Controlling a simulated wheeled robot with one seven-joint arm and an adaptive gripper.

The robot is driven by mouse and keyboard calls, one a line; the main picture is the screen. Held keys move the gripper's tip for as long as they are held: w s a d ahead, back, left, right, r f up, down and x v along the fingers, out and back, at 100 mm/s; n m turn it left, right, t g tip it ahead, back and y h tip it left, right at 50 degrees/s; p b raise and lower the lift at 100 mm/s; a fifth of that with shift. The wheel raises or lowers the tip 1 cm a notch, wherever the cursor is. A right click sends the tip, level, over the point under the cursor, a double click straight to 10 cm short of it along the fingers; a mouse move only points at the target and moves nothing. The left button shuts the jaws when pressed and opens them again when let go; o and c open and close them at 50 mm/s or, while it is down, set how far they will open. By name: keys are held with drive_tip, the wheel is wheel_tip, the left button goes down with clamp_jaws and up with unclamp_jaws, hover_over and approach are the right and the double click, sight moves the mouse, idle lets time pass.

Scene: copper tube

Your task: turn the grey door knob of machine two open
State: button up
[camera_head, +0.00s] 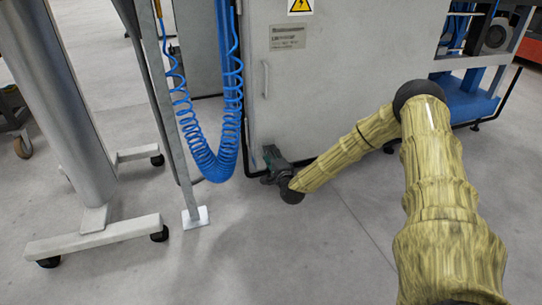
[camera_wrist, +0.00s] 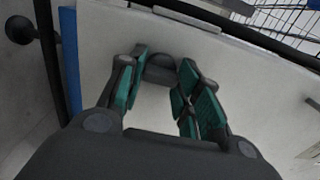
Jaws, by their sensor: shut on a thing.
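My gripper (camera_head: 272,162) is low at the left edge of the grey machine cabinet (camera_head: 340,70) in the head view. In the wrist view my gripper (camera_wrist: 164,64) has its green-padded fingers on both sides of the dark grey door knob (camera_wrist: 161,72), shut on it. The knob sits on the pale door panel (camera_wrist: 230,75). In the head view the knob is hidden behind my gripper.
Coiled blue hoses (camera_head: 208,160) hang just left of the gripper, beside a thin metal post (camera_head: 175,120) with a floor plate. A wheeled stand (camera_head: 95,215) is further left. A door handle (camera_head: 265,79) is above. The front floor is clear.

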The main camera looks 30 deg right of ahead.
drive_tip(key=o, duration=0.9)
drive_tip(key=shift+s+d+f, duration=0.1)
drive_tip(key=shift+d, duration=0.05)
drive_tip(key=shift+o, duration=0.6)
drive_tip(key=v, duration=1.2)
drive_tip(key=shift+a, duration=0.25)
